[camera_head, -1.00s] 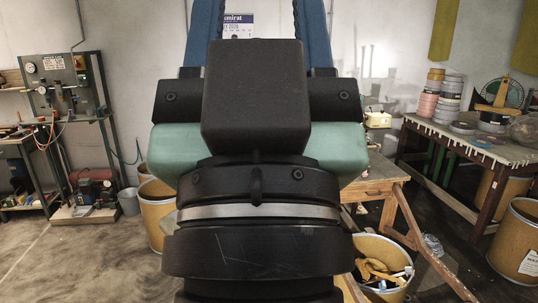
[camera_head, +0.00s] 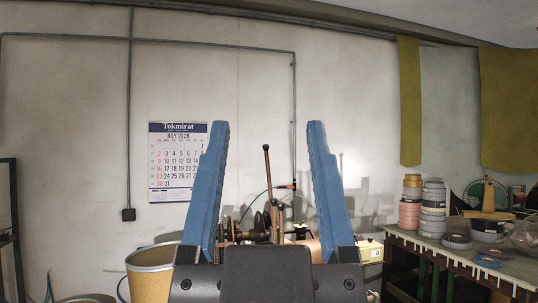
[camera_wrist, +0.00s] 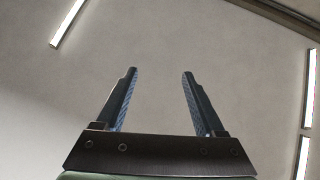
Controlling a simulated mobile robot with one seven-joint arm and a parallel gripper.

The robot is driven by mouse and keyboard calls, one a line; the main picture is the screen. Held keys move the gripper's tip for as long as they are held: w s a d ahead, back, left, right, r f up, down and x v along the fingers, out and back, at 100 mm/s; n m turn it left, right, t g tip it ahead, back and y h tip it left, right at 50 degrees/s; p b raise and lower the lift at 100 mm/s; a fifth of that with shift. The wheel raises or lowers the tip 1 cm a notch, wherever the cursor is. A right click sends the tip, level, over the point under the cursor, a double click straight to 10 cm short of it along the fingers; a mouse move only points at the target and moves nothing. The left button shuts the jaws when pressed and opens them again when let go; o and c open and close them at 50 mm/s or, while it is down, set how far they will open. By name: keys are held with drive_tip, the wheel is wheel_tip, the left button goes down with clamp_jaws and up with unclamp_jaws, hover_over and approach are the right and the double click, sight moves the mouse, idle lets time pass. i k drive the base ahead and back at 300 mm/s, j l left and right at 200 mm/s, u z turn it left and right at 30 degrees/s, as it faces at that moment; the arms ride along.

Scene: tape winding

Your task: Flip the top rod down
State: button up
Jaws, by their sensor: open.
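My gripper (camera_head: 268,125) is open and empty, its two blue fingers pointing up in the head view. The wrist view also shows the open gripper (camera_wrist: 160,72), with only ceiling and lamps beyond it. Between the fingers in the head view, farther back, stands the winding machine (camera_head: 262,225). A slim dark brown rod (camera_head: 267,175) rises nearly upright from it, with a rounded top. I cannot tell for sure that this is the top rod. The gripper looks clear of it. My wrist and left finger hide the machine's lower part and left side.
Stacks of tape rolls (camera_head: 433,208) stand on a table (camera_head: 415,245) at the right. A tan drum (camera_head: 150,275) is at the lower left. A calendar (camera_head: 177,165) hangs on the back wall. A small cream box (camera_head: 370,250) sits right of my right finger.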

sight(265, 147)
drive_tip(key=i+j, duration=0.1)
drive_tip(key=i, duration=0.7)
drive_tip(key=i+j, duration=0.15)
drive_tip(key=i, duration=0.6)
drive_tip(key=i+j, duration=0.1)
drive_tip(key=i, duration=0.7)
drive_tip(key=z, duration=0.05)
